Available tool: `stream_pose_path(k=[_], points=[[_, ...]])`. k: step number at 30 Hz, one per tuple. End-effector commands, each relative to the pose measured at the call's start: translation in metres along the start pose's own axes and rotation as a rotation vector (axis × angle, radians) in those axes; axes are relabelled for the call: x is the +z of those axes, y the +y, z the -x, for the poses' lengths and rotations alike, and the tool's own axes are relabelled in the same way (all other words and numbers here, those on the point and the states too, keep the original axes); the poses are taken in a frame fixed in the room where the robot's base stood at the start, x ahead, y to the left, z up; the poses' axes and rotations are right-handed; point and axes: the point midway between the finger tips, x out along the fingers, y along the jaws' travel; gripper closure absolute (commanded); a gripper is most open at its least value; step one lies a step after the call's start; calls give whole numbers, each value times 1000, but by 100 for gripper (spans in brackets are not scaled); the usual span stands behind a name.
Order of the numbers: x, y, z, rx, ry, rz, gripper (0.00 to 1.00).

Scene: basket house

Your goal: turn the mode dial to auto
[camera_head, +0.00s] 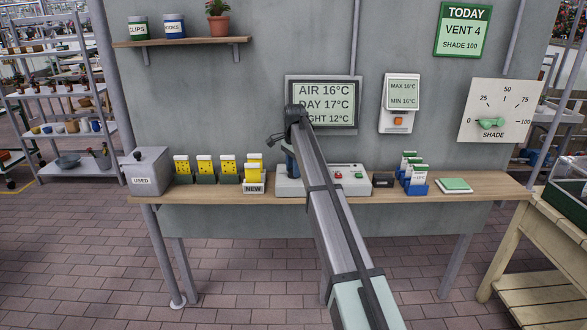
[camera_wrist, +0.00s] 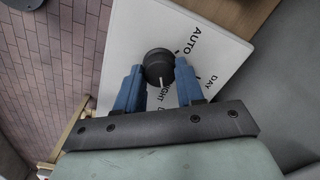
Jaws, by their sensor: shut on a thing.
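The mode dial (camera_wrist: 156,62) is a round black knob with a short white pointer line, on a white panel (camera_wrist: 130,30) in the wrist view. The labels AUTO, DAY and NIGHT are printed around it. The pointer is towards the NIGHT label, which is partly hidden by my gripper; AUTO is at the upper right of the knob. My gripper (camera_wrist: 158,72) has its two blue fingers on either side of the knob, shut on it. In the head view the control box (camera_head: 288,187) sits on the shelf, and my arm hides the dial.
Yellow cards and a USED box (camera_head: 149,172) stand left of the control box. A small black box (camera_head: 383,180), blue card holders (camera_head: 417,188) and a green pad (camera_head: 454,185) are to its right. A display screen (camera_head: 348,100) hangs above.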

Motion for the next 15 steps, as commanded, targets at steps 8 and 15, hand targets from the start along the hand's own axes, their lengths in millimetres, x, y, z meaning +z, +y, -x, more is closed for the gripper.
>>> stream_pose_path(k=[8,15], points=[[0,0,0,0,0,0,93],[0,0,0,0,-1,28,93]])
